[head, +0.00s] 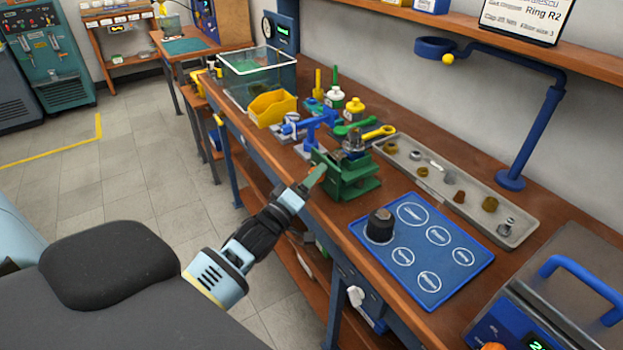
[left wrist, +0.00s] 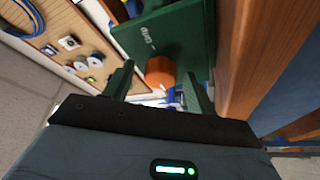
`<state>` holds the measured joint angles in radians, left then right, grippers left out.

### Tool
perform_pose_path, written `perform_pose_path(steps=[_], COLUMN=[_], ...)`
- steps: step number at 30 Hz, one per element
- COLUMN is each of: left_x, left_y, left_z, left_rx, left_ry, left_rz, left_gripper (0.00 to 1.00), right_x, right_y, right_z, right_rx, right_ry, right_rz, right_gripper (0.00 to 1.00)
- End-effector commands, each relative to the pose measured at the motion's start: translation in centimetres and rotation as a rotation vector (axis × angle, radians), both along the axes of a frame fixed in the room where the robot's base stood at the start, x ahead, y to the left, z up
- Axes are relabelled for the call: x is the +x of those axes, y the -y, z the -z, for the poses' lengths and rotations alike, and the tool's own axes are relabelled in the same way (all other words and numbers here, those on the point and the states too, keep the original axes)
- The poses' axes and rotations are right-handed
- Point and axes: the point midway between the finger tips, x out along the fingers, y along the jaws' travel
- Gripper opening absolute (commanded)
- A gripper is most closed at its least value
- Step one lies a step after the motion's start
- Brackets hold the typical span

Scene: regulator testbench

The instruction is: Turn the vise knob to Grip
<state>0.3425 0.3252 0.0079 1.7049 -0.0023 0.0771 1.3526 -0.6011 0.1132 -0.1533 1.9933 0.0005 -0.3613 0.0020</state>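The green vise (head: 350,180) stands at the front edge of the wooden bench. In the left wrist view its green face (left wrist: 185,40) carries the word "Grip" and a small arrow-like mark. My left gripper (head: 313,180) is at the vise's front side. In the left wrist view its two green fingers stand apart (left wrist: 158,88), one on each side of the knob, with a gap visible on the left. My right gripper is out of view.
A blue mat (head: 430,285) with white circles and a black cylinder (head: 380,225) lies right of the vise. A long grey tray (head: 480,217) of small parts lies behind. Blue and green tools and a yellow bin (head: 272,108) stand beyond the vise.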

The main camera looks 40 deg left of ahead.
Motion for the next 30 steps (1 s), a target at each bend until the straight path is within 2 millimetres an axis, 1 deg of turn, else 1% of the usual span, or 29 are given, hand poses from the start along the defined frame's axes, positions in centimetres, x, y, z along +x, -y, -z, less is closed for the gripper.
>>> perform_pose_path(steps=[1,9,10,20,26,30], left_x=[0.0,0.0,0.0,0.0,0.0,0.0], left_y=[0.0,0.0,0.0,0.0,-0.1,-0.2], left_z=[0.0,0.0,0.0,0.1,0.3,0.4], left_rx=[0.0,0.0,0.0,0.051,0.166,0.278], left_ry=[0.0,0.001,0.001,0.02,0.067,0.113], left_rz=[0.0,0.001,0.001,-0.001,0.0,0.001], left_gripper=[0.5,0.14,0.13,0.13,0.13,0.13], right_x=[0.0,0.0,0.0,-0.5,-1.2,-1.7], right_y=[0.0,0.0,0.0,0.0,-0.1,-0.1], right_z=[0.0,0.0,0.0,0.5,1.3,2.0], right_rx=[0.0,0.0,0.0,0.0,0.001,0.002], right_ry=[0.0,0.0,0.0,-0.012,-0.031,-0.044], right_rz=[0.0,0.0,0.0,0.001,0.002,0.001], right_gripper=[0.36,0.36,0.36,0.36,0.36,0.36])
